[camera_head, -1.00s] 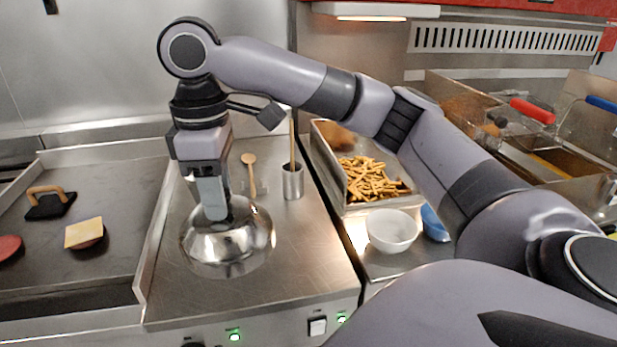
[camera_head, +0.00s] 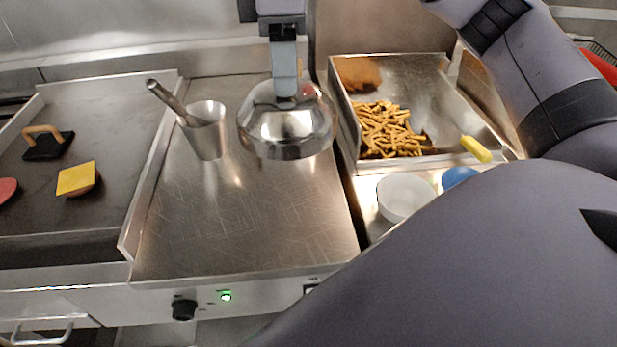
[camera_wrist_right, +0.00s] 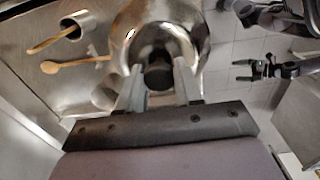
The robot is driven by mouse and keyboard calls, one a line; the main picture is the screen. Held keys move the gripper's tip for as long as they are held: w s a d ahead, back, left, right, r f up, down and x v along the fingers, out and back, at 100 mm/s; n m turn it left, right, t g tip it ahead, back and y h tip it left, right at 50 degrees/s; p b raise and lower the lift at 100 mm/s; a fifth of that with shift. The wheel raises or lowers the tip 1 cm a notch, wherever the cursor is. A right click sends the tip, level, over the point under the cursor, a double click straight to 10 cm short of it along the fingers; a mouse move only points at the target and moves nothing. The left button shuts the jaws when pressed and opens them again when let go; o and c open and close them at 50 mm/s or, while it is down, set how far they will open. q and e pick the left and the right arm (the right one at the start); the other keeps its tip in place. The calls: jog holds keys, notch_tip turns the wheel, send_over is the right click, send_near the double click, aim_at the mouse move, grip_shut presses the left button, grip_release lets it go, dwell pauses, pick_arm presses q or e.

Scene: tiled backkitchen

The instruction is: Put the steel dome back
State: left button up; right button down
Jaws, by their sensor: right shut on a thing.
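The steel dome (camera_head: 288,130) is shiny and round, with its rim facing down. My right gripper (camera_head: 285,92) comes from above and is shut on its top. In the right wrist view, the fingers (camera_wrist_right: 158,85) close around the dome's black knob (camera_wrist_right: 158,77), with the shiny shell (camera_wrist_right: 125,40) beyond. The dome appears held above the steel counter, near its right edge. My left gripper (camera_wrist_right: 250,70) shows only in the right wrist view, empty with its fingers apart, above the tiled floor.
A metal cup (camera_head: 207,135) with a handle stands left of the dome. A griddle (camera_head: 100,215) lies left, holding a press (camera_head: 47,143) and a cheese-topped patty (camera_head: 77,180). Right are a fries tray (camera_head: 345,125), white bowl (camera_head: 405,198) and blue bowl (camera_head: 458,177). The front counter is clear.

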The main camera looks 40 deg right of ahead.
jog(key=shift+d+r, duration=0.15)
jog(key=shift+d, duration=0.25)
notch_tip(320, 180, down, 20)
jog(key=b, duration=0.5)
jog(key=shift+r, duration=0.1)
pick_arm(q)
jog(key=f, duration=0.5)
jog(key=shift+w+d, duration=0.2)
jog(key=shift+d, duration=0.2)
pick_arm(e)
jog(key=c, duration=0.8)
grip_release()
jog(key=shift+o, duration=0.2)
pick_arm(q)
jog(key=shift+f, duration=0.1)
